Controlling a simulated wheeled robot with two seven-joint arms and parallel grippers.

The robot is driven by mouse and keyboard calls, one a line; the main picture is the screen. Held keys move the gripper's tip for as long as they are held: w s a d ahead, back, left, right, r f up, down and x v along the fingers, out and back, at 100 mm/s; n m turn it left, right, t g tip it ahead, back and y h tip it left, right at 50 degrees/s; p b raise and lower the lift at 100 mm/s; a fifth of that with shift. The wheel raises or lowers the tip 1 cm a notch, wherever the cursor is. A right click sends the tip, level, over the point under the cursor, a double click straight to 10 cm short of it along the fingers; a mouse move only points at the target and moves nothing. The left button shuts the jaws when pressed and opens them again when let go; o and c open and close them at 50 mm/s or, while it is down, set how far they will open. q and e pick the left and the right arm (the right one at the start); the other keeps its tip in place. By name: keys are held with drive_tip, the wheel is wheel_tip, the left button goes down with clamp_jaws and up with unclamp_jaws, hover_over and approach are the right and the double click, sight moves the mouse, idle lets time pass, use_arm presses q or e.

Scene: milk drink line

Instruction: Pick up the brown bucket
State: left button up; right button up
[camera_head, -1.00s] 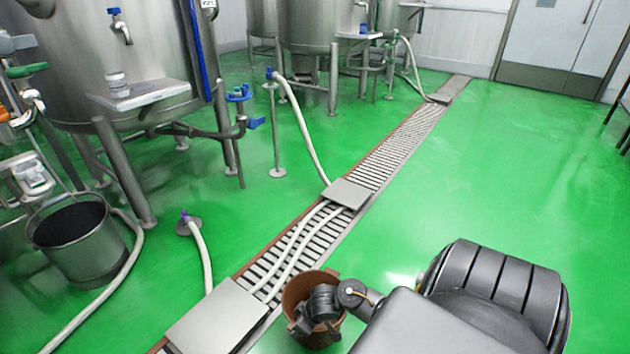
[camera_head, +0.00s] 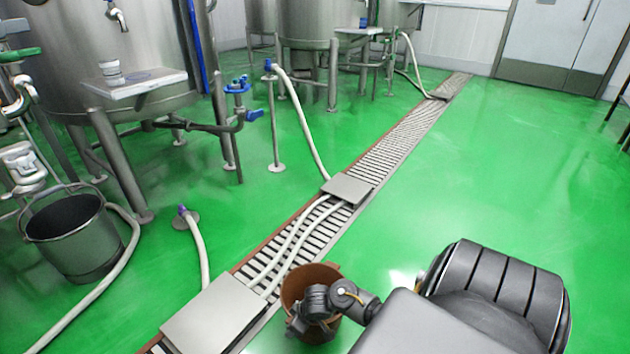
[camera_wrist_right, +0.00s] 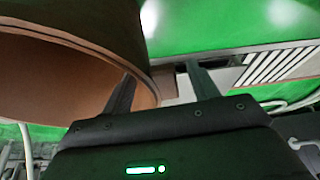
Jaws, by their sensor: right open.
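The brown bucket (camera_head: 297,282) stands upright on the green floor beside the drain channel, at the bottom middle of the head view. My right gripper (camera_head: 304,326) is at its near side, overlapping the rim, and hides part of it. In the right wrist view the bucket (camera_wrist_right: 60,78) fills the upper left, with its rim close up. My right gripper (camera_wrist_right: 160,74) is open there, one finger at the bucket's inner side and the other outside, with the wall between them. Whether a finger touches the wall I cannot tell. My left gripper is not in view.
A slatted drain channel (camera_head: 392,150) with flat metal covers (camera_head: 213,313) runs diagonally past the bucket. White hoses (camera_head: 303,130) lead into it. A grey metal bucket (camera_head: 75,245) and steel tanks (camera_head: 150,50) stand left. The green floor at right is clear.

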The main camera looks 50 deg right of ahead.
clamp_jaws()
drive_tip(key=shift+w, duration=0.1)
idle(0.4)
